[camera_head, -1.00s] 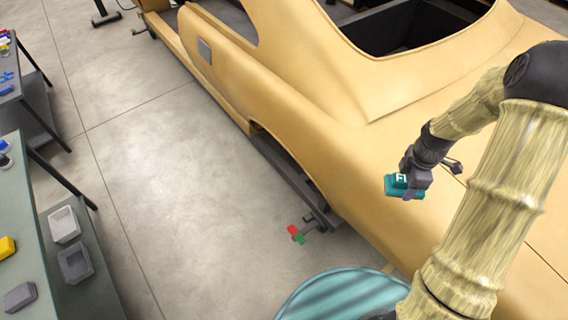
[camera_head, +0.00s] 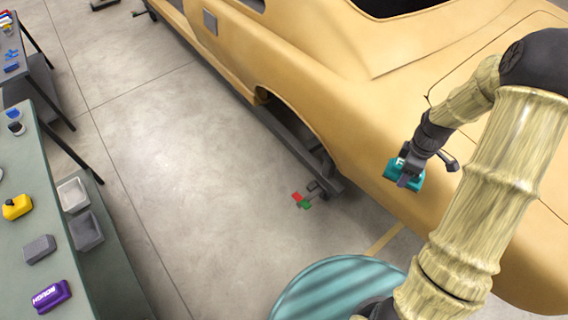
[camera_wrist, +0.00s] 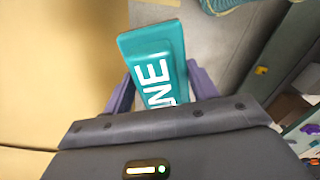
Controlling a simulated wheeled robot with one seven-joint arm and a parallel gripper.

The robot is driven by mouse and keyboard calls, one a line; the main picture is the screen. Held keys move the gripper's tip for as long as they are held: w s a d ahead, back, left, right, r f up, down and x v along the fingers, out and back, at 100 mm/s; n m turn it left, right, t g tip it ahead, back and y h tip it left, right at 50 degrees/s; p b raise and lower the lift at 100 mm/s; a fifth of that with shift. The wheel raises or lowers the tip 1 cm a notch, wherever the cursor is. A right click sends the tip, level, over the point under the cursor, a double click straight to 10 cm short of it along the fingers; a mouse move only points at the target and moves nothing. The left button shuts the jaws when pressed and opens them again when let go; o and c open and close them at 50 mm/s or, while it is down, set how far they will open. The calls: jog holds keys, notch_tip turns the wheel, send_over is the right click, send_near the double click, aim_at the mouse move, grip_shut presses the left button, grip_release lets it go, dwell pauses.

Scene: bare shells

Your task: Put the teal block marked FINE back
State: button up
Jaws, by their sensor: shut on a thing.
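The teal block (camera_head: 417,181) is held in my gripper (camera_head: 409,172) in the head view, in front of the yellow car shell. In the wrist view the teal block (camera_wrist: 147,58) sits between the two purple fingers of my gripper (camera_wrist: 160,86). The white letters "NE" show on it; the rest of its marking is partly hidden by the gripper. The gripper is shut on the block, which is clear of the floor and the benches.
A yellow car shell (camera_head: 300,70) fills the middle and right. At left, a green bench (camera_head: 28,190) holds a yellow block (camera_head: 16,207), a grey block (camera_head: 39,249) and a purple block (camera_head: 52,296) marked ROUGH.

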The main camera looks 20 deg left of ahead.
notch_tip(320, 180, down, 2)
jog(key=shift+s+d+m+b, duration=0.1)
jog(key=shift+d+m+b, duration=0.05)
jog(key=shift+m+b, duration=0.55)
notch_tip(320, 180, down, 11)
jog(key=w+d+m+b, duration=0.1)
jog(key=d+m+b, duration=0.1)
jog(key=m+b, duration=0.7)
jog(key=m, duration=0.4)
jog(key=shift+d+m, duration=0.25)
jog(key=shift+m, duration=0.05)
jog(key=shift+w, duration=0.1)
jog(key=shift+a, duration=0.1)
